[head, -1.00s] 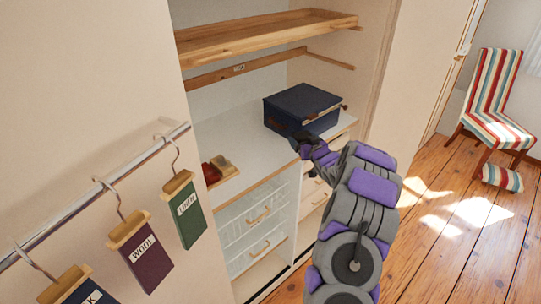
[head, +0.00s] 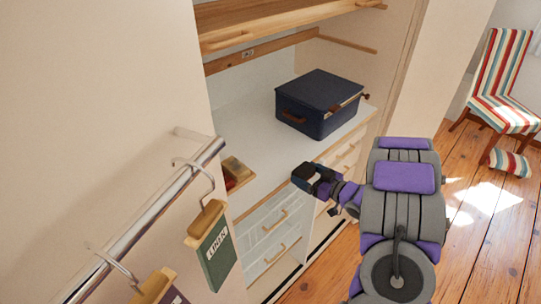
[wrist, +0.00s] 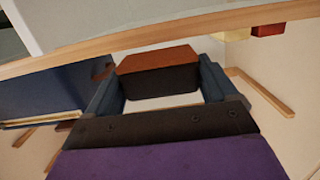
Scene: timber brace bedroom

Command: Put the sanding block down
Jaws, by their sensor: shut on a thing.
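The sanding block (wrist: 158,72), with a brown-orange face above a black one, sits between the two blue fingers of my gripper (wrist: 158,88) in the wrist view. The fingers are shut on its sides. In the head view my gripper (head: 306,176) is at the front of the white wardrobe shelf (head: 262,150), in front of the dark blue box. The block is hard to make out there against the dark fingers. I cannot tell from the head view how high above the shelf it is.
The dark blue box (head: 318,104) stands on the shelf's right part. Drawers (head: 275,222) are below. A rail with hanging tags (head: 215,245) is in front left. Shelf between tray and box is clear.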

